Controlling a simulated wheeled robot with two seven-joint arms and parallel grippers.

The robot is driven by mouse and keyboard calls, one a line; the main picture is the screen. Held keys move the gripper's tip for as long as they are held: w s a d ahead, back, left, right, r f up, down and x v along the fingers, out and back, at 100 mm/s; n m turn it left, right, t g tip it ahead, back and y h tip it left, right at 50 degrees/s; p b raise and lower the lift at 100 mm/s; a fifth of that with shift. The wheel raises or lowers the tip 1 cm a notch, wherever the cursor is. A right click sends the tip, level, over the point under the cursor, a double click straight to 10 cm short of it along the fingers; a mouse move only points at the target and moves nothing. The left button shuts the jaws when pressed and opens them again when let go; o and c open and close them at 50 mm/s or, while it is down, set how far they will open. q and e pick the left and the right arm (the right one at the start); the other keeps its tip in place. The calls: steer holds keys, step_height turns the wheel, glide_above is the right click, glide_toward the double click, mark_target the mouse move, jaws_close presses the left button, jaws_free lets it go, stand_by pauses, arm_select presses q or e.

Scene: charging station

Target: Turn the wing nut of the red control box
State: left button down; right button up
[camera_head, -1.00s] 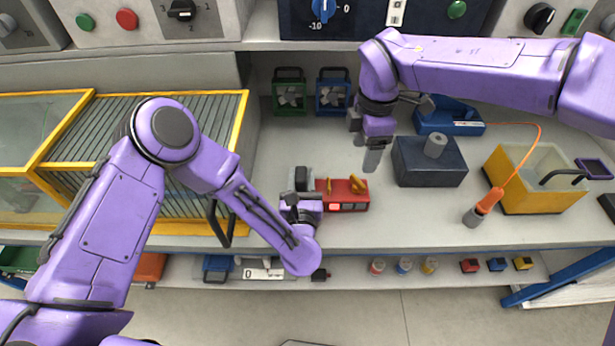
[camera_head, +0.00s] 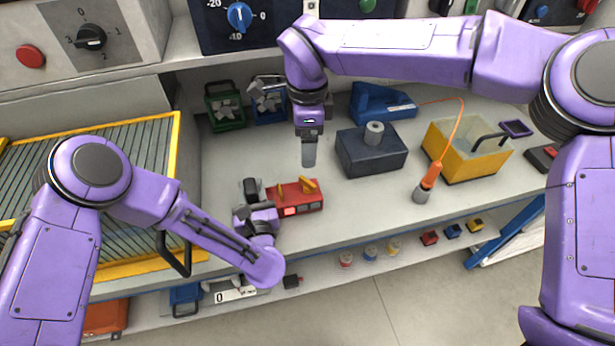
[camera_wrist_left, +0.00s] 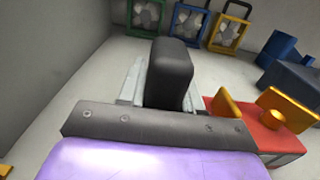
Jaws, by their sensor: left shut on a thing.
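The red control box (camera_head: 297,197) stands on the bench and has a pale lit button on its front. Its yellow wing nut (camera_head: 309,186) is on top; in the left wrist view yellow wing-shaped parts (camera_wrist_left: 284,108) show at the right. My left gripper (camera_head: 254,200) is at the left end of the box. It is shut on a dark upright block (camera_wrist_left: 171,73), which stands between its light grey fingers beside the box. Whether the block belongs to the box is unclear. My right gripper (camera_head: 309,152) points down above the bench behind the box; its finger gap is hidden.
A dark box with a grey peg (camera_head: 371,160) stands right of the control box. Green (camera_head: 225,117) and blue crates stand behind. Bare bench lies in front.

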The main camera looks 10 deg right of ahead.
mark_target(307, 181)
step_height(307, 181, down, 12)
steer(key=n, duration=0.8)
steer(key=shift+d, duration=0.1)
steer(key=c, duration=1.1)
steer(key=shift+o, duration=0.2)
